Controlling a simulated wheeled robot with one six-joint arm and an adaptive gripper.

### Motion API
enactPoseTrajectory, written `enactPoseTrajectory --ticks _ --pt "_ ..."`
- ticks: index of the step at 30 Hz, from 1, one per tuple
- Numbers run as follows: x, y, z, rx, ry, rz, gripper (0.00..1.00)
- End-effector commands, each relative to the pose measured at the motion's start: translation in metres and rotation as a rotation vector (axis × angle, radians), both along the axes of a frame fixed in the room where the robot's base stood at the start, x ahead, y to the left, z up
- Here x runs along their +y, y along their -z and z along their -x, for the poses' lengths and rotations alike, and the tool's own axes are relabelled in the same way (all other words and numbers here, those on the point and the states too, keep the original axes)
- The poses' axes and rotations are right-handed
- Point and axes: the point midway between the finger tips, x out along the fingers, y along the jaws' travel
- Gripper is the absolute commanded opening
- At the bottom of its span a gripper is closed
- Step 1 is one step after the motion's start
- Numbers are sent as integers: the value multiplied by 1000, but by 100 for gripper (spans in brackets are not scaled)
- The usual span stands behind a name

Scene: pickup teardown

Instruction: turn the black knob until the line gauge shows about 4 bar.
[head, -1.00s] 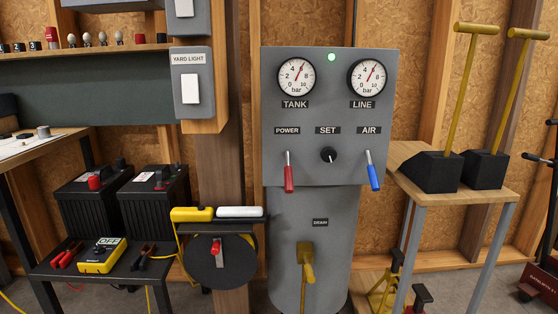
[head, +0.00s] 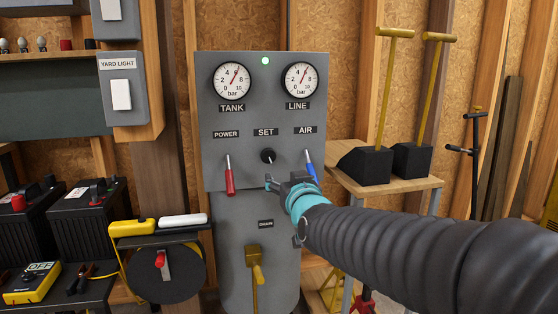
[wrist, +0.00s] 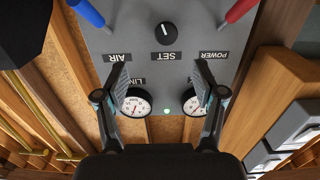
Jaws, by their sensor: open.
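The black knob (head: 268,156) is on the grey panel (head: 215,160) under the SET label, between the red POWER lever (head: 229,178) and the blue AIR lever (head: 311,167). The line gauge (head: 300,79) at upper right has its needle up and right, near 6. My gripper (head: 285,182) is just below and right of the knob in the head view, apart from it or in front; the exact gap is unclear. In the wrist view, which is upside down, my gripper (wrist: 163,75) is open and empty, with the knob (wrist: 166,32) beyond the fingertips.
The tank gauge (head: 232,81) also reads near 6. A green lamp (head: 265,61) is lit between the gauges. A yellow drain handle (head: 256,264) is below. A wooden bench (head: 375,190) with black blocks and yellow levers stands right. A cable reel (head: 160,272) is at left.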

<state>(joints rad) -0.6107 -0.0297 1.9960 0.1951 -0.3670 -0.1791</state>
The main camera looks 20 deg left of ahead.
Motion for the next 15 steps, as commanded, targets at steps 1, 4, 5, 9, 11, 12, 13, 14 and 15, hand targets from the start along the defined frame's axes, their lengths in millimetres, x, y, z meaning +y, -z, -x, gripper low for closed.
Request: enactPoseTrajectory --ticks 1,4,5,9,11,12,13,14,15 --pt "8 -2 -1 -14 -6 -8 69" --pt "15 -4 -5 -29 -10 -17 69" --pt "17 -4 -6 -31 -10 -18 69" --pt "24 -4 -19 -31 -9 -17 69" --pt "28 -5 -27 -31 -9 -17 69" --pt "32 -5 -33 -30 -9 -16 69" --pt "34 -5 -37 -31 -9 -17 69" --pt "37 -4 -41 -30 -9 -16 69" --pt "40 -5 -47 -31 -9 -17 69"
